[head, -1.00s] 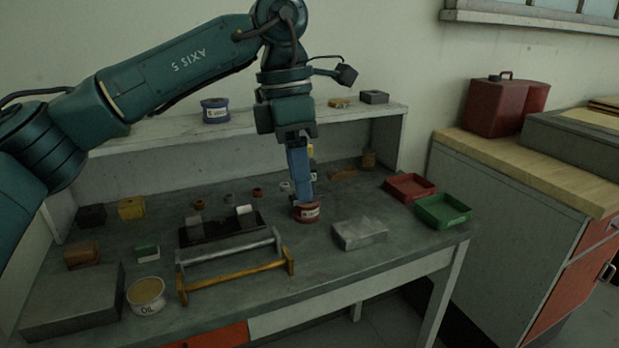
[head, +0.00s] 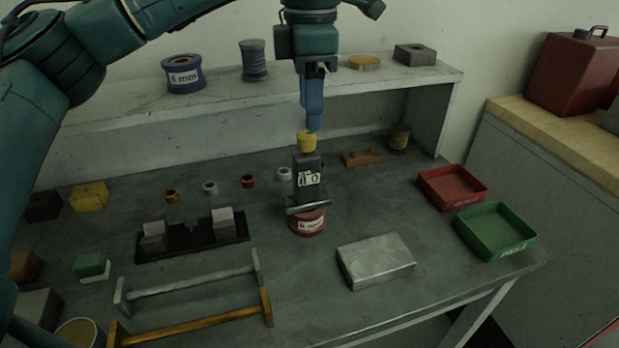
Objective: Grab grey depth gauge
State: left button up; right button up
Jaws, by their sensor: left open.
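A dark grey block with a small numbered label, a flat foot and a yellow knob, which looks like the grey depth gauge (head: 306,178), stands upright in the middle of the bench. Its foot rests on or just in front of a red spool (head: 307,224) with a white label; I cannot tell exactly which. My left gripper (head: 313,122) points down with its blue fingers at the yellow knob in the picture. It is open and holds nothing that I can see. The gap between its fingers is hidden by this viewing angle. My right gripper is not in view.
A metal block (head: 375,262), red tray (head: 452,188) and green tray (head: 495,231) lie to the right. A dark fixture (head: 190,240), grey bar (head: 190,282) and yellow bar (head: 195,320) lie to the left. Small rings (head: 248,181) and a back shelf (head: 225,95) stand behind.

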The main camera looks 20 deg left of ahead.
aim_at(307, 155)
pick_arm(q)
notch_tip(307, 155, down, 4)
jog(key=shift+f, duration=0.2)
jog(key=shift+w+a+f+p, duration=0.1)
jog(key=shift+a+f+p, duration=0.1)
jog(key=shift+f, duration=1.1)
jog(key=shift+a+f+p, duration=0.1)
jog(key=shift+f+p, duration=0.1)
jog(key=shift+f, duration=1.1)
grip_shut()
